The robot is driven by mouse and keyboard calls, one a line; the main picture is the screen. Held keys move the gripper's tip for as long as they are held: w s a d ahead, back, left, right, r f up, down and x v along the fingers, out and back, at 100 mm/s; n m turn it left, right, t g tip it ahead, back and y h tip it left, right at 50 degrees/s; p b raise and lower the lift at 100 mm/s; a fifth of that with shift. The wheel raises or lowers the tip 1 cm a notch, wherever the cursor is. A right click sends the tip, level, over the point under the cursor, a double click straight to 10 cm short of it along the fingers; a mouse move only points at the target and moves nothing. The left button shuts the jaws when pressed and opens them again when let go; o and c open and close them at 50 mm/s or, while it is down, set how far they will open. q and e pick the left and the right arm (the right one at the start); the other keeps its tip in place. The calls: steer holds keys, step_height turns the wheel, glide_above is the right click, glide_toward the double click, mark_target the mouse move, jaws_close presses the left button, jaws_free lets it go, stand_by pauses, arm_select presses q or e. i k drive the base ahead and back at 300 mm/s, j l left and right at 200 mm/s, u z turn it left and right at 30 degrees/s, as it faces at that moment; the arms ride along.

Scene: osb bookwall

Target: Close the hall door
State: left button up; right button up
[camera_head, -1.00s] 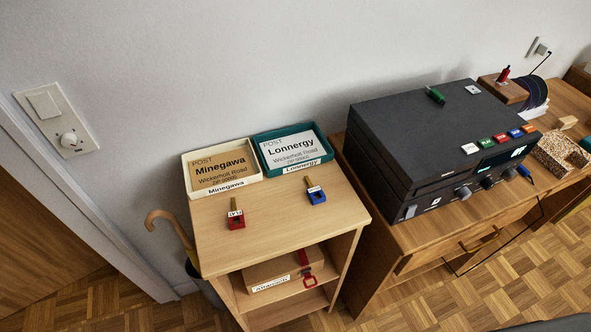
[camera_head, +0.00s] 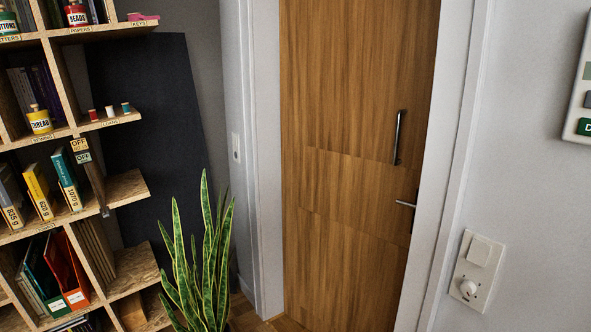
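The hall door (camera_head: 345,180) is a brown wood-grain panel standing in a white frame (camera_head: 455,160), right of centre in the head view. A vertical metal pull bar (camera_head: 397,137) and a small lever handle (camera_head: 405,204) are near its right side. The door's right edge is close to the right jamb. I cannot tell whether it is fully shut or slightly ajar. The door's top and much of its bottom edge are out of view. Neither of my grippers is in view.
An OSB bookwall (camera_head: 128,187) with books and jars stands at left. A dark panel (camera_head: 150,130) leans behind it. A tall potted plant (camera_head: 205,265) stands just left of the doorway. A switch plate (camera_head: 477,265) is on the right wall. A little parquet (camera_head: 285,322) shows below.

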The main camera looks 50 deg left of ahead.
mark_target(356, 76)
steer(key=u, duration=1.2)
steer(key=i+j+u, duration=0.25)
steer(key=i+j, duration=0.55)
steer(key=j, duration=0.15)
